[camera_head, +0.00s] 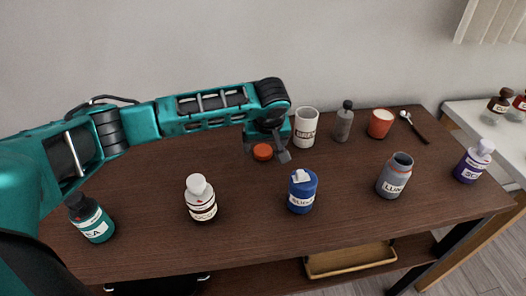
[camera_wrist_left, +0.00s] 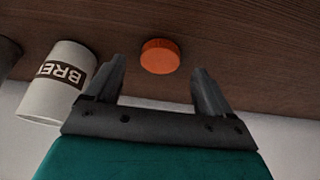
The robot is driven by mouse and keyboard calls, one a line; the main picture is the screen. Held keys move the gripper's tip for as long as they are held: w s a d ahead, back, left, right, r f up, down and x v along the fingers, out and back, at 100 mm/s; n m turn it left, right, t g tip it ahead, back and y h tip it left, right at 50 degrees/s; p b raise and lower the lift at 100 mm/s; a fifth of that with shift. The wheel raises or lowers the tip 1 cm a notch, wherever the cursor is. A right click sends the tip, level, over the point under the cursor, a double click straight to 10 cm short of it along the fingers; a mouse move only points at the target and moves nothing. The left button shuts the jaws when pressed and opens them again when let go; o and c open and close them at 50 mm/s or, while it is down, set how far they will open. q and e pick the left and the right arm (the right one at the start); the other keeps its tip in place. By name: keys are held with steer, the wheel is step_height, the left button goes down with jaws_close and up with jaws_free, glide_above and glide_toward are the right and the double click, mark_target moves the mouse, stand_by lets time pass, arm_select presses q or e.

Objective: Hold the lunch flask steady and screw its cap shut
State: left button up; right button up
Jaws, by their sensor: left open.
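The lunch flask (camera_head: 393,178), grey-blue with a white label reading "LUN", stands upright and open-mouthed on the right part of the table. An orange-red round cap (camera_head: 263,152) lies on the table left of the white mug. It also shows in the left wrist view (camera_wrist_left: 160,56), just beyond the fingertips and between their lines. My left gripper (camera_head: 266,155) is open and empty over the cap; its fingers (camera_wrist_left: 158,70) do not appear to touch it. My right gripper is not in view.
A white mug (camera_head: 305,128) stands close to the right of my left gripper. A grey bottle (camera_head: 344,122), red cup (camera_head: 380,124) and spoon (camera_head: 415,127) are behind the flask. A blue jar (camera_head: 302,191), white-capped bottle (camera_head: 201,199), teal jar (camera_head: 91,219) and purple bottle (camera_head: 472,163) stand nearer the front.

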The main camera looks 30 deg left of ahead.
mark_target(263, 152)
arm_select(q)
steer(key=x, duration=0.2)
steer(key=shift+w+a+f, duration=0.1)
steer(key=shift+f, duration=0.15)
steer(key=shift+c, duration=0.3)
steer(key=c, duration=1)
